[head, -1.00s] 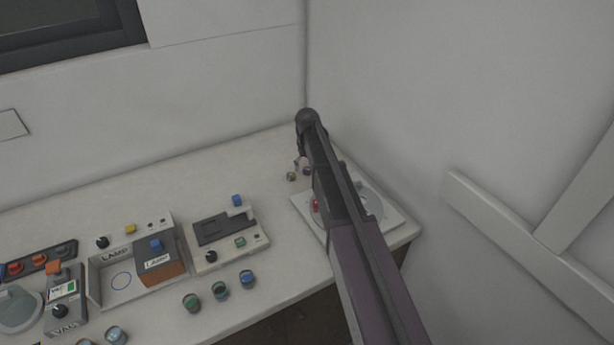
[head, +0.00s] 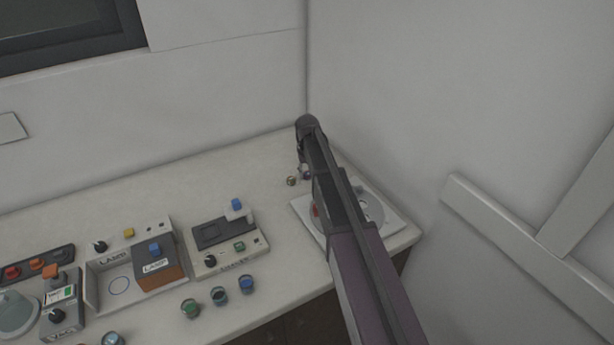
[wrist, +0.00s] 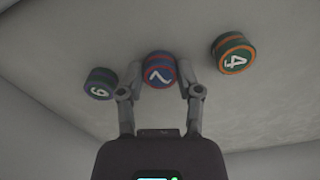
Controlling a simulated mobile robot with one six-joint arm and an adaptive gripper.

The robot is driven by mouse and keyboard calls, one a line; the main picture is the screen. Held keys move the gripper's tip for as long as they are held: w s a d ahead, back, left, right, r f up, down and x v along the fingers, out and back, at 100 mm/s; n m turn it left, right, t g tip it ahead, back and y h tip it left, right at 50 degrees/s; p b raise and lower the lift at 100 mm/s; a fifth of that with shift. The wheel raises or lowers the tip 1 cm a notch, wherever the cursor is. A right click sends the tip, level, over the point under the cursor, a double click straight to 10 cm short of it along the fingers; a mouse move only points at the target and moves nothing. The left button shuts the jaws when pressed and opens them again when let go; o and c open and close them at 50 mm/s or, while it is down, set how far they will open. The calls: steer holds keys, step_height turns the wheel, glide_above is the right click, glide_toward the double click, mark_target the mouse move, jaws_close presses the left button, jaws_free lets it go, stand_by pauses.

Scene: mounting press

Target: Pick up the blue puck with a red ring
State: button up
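The blue puck with a red ring (wrist: 159,68) shows in the middle of the wrist view, with a white numeral on its top. My gripper (wrist: 160,78) has one fingertip at each side of it. The fingertips overlap the puck's side edges and look closed against it. The puck appears to be in line with its neighbours, with no visible lift from the bench. In the head view my arm covers most of the gripper and I cannot pick out the held puck there.
A purple puck with green (wrist: 99,83) lies left of the fingers. A green puck with orange rings (wrist: 233,53) lies to the right. On the bench (head: 262,165), a white plate with a round disc (head: 393,217) sits beneath my arm. Walls meet behind the gripper.

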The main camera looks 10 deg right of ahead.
mark_target(307, 173)
steer(key=shift+c, duration=1)
steer(key=shift+r, duration=0.2)
step_height(307, 173, up, 10)
steer(key=p, duration=1)
steer(key=shift+f, duration=0.2)
steer(key=shift+o, duration=1)
jaws_close()
